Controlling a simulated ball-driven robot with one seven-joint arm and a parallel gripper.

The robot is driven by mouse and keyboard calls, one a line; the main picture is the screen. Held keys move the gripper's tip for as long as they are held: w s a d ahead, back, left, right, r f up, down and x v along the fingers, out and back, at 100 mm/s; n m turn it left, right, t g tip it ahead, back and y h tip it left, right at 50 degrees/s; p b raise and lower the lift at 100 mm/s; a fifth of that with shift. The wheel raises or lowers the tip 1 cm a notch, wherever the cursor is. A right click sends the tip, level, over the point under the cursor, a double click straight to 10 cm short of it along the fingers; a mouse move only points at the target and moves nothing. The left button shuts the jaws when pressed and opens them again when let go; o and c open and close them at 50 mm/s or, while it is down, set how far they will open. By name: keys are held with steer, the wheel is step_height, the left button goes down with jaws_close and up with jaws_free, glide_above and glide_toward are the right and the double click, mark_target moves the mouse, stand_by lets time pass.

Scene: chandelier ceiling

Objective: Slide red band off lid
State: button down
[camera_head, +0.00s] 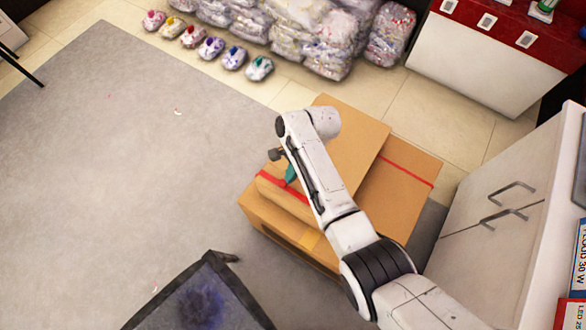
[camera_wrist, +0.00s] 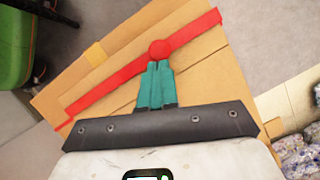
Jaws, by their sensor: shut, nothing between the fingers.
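A cardboard box (camera_head: 285,232) stands on the floor in the head view, with a flat cardboard lid (camera_head: 345,125) on top. The red band (camera_head: 409,166) runs across the lid, partly hidden behind my arm. In the wrist view the red band (camera_wrist: 105,88) crosses the cardboard diagonally, with a round red piece (camera_wrist: 159,49) on it. My gripper (camera_wrist: 157,64) has teal fingers, shut together with nothing between them, their tips at the round red piece. I cannot tell whether they touch it. My gripper (camera_head: 291,174) also shows over the lid's left part in the head view.
White cabinets (camera_head: 505,215) with handles stand close on the right. Bagged bundles (camera_head: 325,40) and several shoe-like items (camera_head: 210,48) line the back. Grey carpet (camera_head: 110,140) on the left is mostly clear. A dark-framed object (camera_head: 205,295) stands at the front.

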steer(key=p+v, duration=0.2)
steer(key=v, duration=0.8)
steer(key=shift+r, duration=0.35)
steer(key=shift+w+d, duration=0.1)
steer(key=shift+d, duration=0.05)
steer(key=s+d+f+n+t+p, duration=0.1)
steer(key=s+d+f+n+p, duration=0.15)
steer(key=s+d, duration=0.45)
steer(key=s+d+r+n+t+h, duration=0.1)
steer(key=s+d+r+n, duration=0.3)
steer(key=s+d, duration=0.4)
steer(key=s+d+r+n+t+h+p, duration=0.1)
steer(key=s+d+r+n, duration=0.3)
steer(key=s+d, duration=0.5)
steer(key=s+r+h, duration=0.1)
steer(key=s, duration=0.3)
steer(key=shift+h+p, duration=0.3)
steer(key=shift+h, duration=0.1)
steer(key=shift+s, duration=0.15)
